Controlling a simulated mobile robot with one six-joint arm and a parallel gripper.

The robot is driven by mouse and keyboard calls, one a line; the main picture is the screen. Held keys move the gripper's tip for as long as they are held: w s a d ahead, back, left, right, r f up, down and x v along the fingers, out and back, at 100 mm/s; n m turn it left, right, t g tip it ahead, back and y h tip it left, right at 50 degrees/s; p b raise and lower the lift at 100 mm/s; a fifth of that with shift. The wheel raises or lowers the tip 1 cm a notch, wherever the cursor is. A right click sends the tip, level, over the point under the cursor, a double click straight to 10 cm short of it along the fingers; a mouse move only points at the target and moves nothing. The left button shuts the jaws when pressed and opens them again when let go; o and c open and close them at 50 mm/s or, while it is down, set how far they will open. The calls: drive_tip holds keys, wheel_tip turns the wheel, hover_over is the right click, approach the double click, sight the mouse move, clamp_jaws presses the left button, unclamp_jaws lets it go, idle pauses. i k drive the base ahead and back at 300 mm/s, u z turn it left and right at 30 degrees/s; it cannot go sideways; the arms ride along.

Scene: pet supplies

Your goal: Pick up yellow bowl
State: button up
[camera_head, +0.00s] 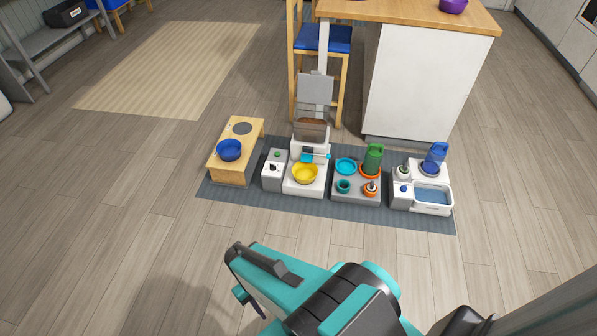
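The yellow bowl (305,173) sits upright on the white base of a pet feeder (309,188), on the grey mat in the middle of the view. Part of my teal and black arm shows at the bottom, in front of the mat and well apart from the bowl. I cannot make out the fingertips of my gripper, so its opening is unclear. Nothing is seen touching the bowl.
A blue bowl (229,150) sits on a wooden stand (236,173) to the left. To the right are a grey tray (357,197) with small dishes and a water unit (432,196). A stool (323,38) and counter (415,85) stand behind. The floor in front is clear.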

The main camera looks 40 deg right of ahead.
sight(304, 173)
drive_tip(key=u, duration=0.15)
drive_tip(key=i, duration=0.9)
drive_tip(key=u, duration=0.35)
